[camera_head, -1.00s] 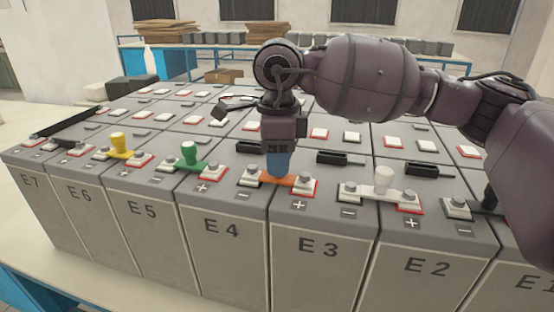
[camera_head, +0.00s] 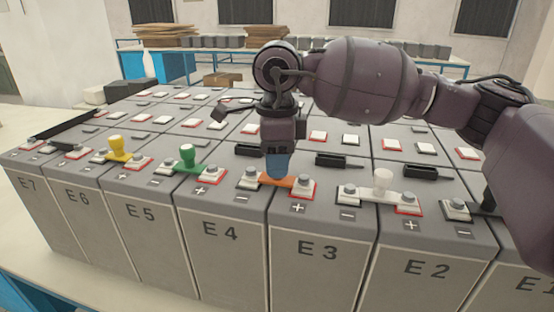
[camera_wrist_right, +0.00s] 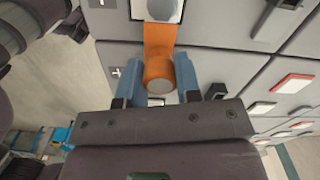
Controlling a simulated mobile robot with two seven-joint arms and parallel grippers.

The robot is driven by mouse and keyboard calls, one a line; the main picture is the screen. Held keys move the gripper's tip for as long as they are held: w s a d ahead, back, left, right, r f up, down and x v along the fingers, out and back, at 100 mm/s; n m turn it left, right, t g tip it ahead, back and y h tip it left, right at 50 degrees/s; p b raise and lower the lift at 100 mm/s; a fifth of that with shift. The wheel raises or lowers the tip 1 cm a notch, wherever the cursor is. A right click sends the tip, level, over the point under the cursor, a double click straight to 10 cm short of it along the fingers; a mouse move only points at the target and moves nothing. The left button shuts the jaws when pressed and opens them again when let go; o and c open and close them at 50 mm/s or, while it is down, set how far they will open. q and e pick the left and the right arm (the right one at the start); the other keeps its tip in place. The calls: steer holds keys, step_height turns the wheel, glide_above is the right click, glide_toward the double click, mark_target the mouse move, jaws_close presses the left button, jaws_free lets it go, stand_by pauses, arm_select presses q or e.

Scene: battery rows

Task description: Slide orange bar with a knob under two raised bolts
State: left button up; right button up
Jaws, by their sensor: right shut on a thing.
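The orange bar (camera_head: 277,181) lies across the gap between batteries E4 and E3. Its ends reach the bolt (camera_head: 251,175) on E4 and the red-edged bolt (camera_head: 303,184) on E3. Whether each end is fully under its bolt head is too small to tell. My right gripper (camera_head: 278,164) points down over the middle of the bar, its blue fingers shut on the knob. The right wrist view shows the orange knob (camera_wrist_right: 160,80) between the two fingers, with the bar running up to a pale bolt plate (camera_wrist_right: 165,9). My left gripper is not in view.
Other bars with knobs join neighbouring batteries: a green one (camera_head: 189,159), a yellow one (camera_head: 118,150) and a white one (camera_head: 382,187). Black clips (camera_head: 338,161) lie on the battery tops behind. More terminals stand in rows farther back.

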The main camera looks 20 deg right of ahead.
steer(key=shift+f, duration=0.1)
steer(key=o, duration=1)
steer(key=shift+d, duration=0.1)
step_height(320, 180, up, 11)
steer(key=shift+f, duration=0.15)
